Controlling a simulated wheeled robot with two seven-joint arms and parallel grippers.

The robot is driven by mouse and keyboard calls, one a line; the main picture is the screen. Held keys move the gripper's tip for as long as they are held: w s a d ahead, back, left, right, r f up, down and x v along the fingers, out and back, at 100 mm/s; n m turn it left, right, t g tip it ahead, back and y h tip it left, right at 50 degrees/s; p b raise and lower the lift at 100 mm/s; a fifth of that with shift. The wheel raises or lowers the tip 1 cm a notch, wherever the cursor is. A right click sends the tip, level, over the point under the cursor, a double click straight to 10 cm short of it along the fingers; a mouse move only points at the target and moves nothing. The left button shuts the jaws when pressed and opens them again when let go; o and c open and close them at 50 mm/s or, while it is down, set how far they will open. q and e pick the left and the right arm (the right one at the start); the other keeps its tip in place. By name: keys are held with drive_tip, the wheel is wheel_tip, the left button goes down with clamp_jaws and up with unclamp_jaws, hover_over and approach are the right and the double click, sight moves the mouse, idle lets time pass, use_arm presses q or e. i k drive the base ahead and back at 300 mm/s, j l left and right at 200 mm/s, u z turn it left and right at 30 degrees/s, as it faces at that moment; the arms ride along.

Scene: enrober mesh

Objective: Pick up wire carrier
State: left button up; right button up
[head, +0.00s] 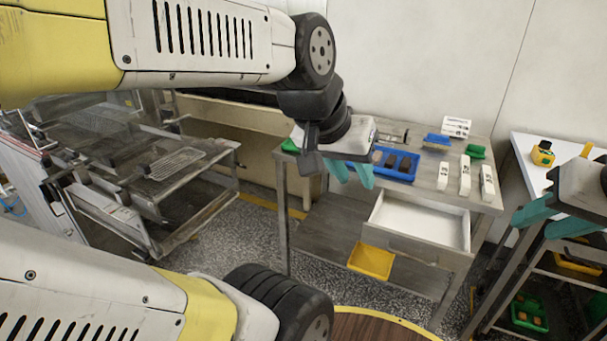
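A light wire grid, which looks like the wire carrier (176,163), lies on the metal machine (190,200) at the left of the head view. My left gripper (352,174) is well to the right of it, in front of the steel workbench. Its two teal fingers point down with a gap between them and nothing visible in it. My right gripper (553,220) is at the right edge, far from the grid. Its teal fingers are spread apart and look empty. Neither gripper touches the wire grid.
The steel workbench (426,180) holds a blue tray (402,178), white bottle-like items (465,175) and a green box (475,151). Its drawer (415,222) is open, with a yellow bin (371,261) below. A shelf cart (535,278) stands at right. Speckled floor separates machine and bench.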

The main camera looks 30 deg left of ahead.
sight(145, 169)
drive_tip(key=u, duration=2.05)
drive_tip(key=i+j, duration=0.2)
drive_tip(key=j, duration=0.15)
drive_tip(key=i+j+z, duration=0.15)
drive_tip(key=i+j, duration=0.25)
drive_tip(key=j, duration=0.3)
drive_tip(key=i+j+z, duration=0.1)
drive_tip(key=j, duration=0.25)
drive_tip(key=i+j, duration=0.3)
drive_tip(key=j+z, duration=0.05)
